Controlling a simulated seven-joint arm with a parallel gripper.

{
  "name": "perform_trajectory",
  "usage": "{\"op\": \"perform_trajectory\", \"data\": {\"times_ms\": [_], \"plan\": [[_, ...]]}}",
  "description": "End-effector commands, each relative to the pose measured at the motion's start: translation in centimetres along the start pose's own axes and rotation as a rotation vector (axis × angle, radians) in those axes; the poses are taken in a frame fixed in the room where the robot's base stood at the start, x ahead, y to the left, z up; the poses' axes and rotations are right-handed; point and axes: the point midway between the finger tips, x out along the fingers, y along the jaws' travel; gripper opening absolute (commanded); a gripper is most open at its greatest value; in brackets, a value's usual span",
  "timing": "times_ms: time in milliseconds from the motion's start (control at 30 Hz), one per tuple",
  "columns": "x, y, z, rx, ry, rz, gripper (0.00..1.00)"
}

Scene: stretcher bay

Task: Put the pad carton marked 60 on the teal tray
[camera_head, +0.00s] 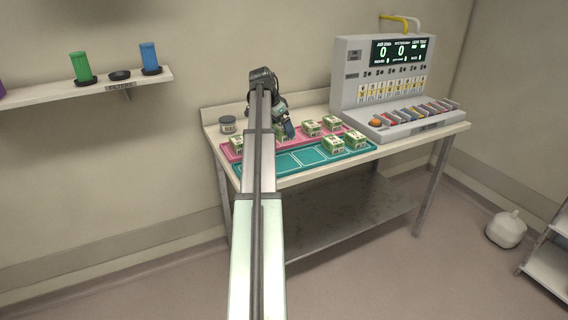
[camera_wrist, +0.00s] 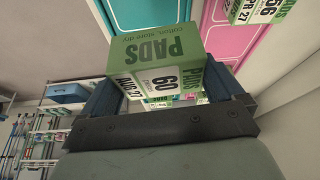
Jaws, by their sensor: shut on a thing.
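The green and white pad carton marked 60 (camera_wrist: 158,62) is between the two fingers of my gripper (camera_wrist: 162,88) in the wrist view, and the gripper is shut on it. In the head view my gripper (camera_head: 288,129) is over the trays, and my arm hides part of that area. The teal tray (camera_head: 300,160) lies along the table's front; it also shows behind the carton in the wrist view (camera_wrist: 146,12). Two cartons (camera_head: 333,145) stand at its right end, with empty marked places to their left. I cannot tell the held carton's height over the trays.
A pink tray (camera_head: 229,154) with several similar cartons (camera_head: 310,128) lies behind the teal one. A grey jar (camera_head: 227,124) stands at the table's back left. A grey machine with a display (camera_head: 390,80) fills the right side. A wall shelf (camera_head: 100,84) holds coloured containers.

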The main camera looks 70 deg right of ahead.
Motion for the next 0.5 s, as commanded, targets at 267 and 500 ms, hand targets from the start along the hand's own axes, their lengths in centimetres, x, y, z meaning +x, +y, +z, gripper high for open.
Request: {"op": "perform_trajectory", "data": {"times_ms": [267,500], "plan": [[0.7,1.5,0.9,0.082,-0.01,0.035,0.57],[3.9,1.5,2.3,0.083,-0.01,0.035,0.57]]}}
